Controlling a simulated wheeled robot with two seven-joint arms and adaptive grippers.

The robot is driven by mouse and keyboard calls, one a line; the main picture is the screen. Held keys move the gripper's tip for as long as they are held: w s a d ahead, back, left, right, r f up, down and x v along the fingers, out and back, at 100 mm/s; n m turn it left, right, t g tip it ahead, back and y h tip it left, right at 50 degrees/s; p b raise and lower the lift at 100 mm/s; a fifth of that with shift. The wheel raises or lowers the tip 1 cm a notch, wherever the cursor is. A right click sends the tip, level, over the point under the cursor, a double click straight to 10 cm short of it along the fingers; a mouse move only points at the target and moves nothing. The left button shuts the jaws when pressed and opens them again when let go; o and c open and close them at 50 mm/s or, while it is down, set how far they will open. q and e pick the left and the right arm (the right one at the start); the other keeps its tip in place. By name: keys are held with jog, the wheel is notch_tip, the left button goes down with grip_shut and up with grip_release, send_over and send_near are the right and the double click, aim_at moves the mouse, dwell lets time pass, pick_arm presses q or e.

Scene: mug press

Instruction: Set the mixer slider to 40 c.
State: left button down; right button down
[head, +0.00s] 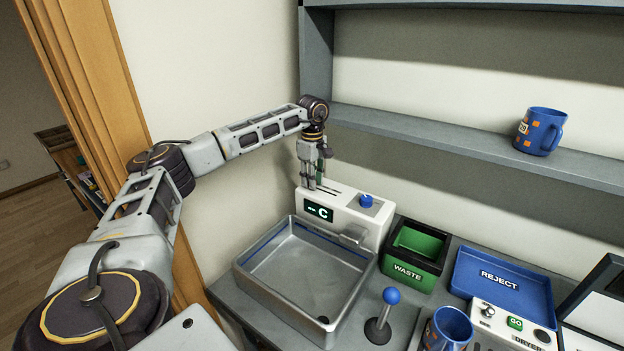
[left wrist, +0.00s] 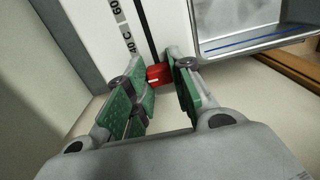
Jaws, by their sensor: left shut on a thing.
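The mixer (head: 345,222) is a white box behind the metal sink, with a slot in its top and a display (head: 319,211) reading "-- C". My left gripper (head: 313,182) points down at the slot's left part. In the left wrist view its green-padded fingers (left wrist: 157,76) are shut on the red slider knob (left wrist: 158,73). The finger hides part of the scale, so the exact setting cannot be told. My right gripper is not in view.
The metal sink (head: 246,270) stands in front of the mixer, with a blue knob (head: 366,200) on the mixer's top. To the right are a green waste bin (head: 406,277), a blue reject tray (head: 468,267) and a blue-topped lever (head: 391,296). A mug (head: 541,132) stands on the shelf.

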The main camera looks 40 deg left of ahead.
aim_at(322, 190)
pick_arm(q)
jog(key=d, duration=0.4)
jog(key=shift+w+p, duration=0.25)
jog(key=shift+p, duration=0.1)
jog(key=c, duration=1.2)
grip_release()
jog(key=shift+c, duration=0.2)
notch_tip(322, 190, up, 12)
jog(key=shift+f, duration=0.1)
